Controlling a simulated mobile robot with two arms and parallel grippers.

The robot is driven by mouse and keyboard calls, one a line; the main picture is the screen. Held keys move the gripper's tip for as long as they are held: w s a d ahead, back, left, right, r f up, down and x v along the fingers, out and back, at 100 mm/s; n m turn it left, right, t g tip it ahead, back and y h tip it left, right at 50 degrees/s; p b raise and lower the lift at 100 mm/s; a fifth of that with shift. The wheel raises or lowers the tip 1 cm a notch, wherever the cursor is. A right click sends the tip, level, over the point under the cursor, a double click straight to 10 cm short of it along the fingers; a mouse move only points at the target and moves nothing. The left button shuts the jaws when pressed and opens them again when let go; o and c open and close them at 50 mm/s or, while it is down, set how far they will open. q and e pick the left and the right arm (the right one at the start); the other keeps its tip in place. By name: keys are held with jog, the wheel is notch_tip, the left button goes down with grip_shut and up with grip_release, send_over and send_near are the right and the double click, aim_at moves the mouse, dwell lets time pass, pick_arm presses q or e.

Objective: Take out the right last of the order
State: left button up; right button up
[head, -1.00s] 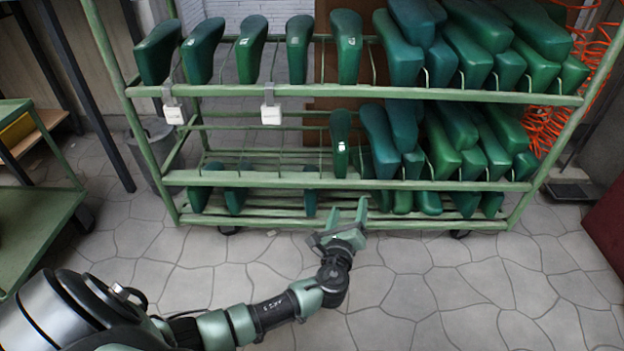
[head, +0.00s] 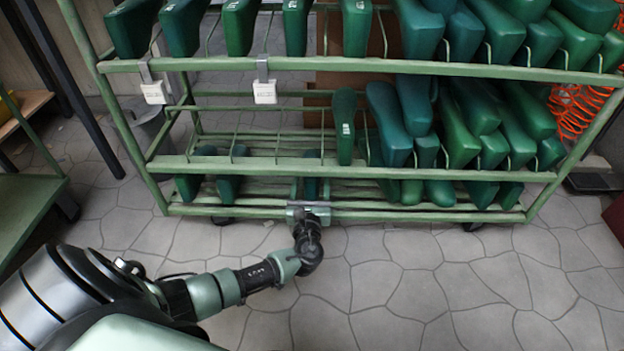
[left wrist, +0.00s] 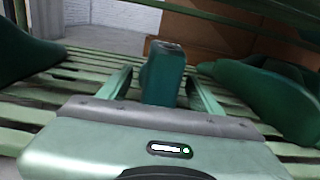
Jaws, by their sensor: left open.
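A single dark green last (head: 312,187) stands on the bottom shelf of the green rack, below the middle rail; it also shows in the left wrist view (left wrist: 163,75). My left gripper (head: 311,196) is open at the front of that shelf. In the left wrist view its two fingers (left wrist: 161,92) reach to either side of the last, with a visible gap at each side. The lower part of the last is hidden behind the gripper's body. My right gripper is not in view.
The rack (head: 400,175) holds more lasts: a row on top, a crowded group at right, and one labelled last (head: 345,125) above my gripper. White tags (head: 265,92) hang from the upper rail. Floor in front is clear.

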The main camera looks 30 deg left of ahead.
pick_arm(q)
jog(key=shift+w+a, duration=0.2)
jog(key=shift+w, duration=0.15)
grip_shut()
jog(key=shift+r, duration=0.1)
jog(key=shift+r, duration=0.15)
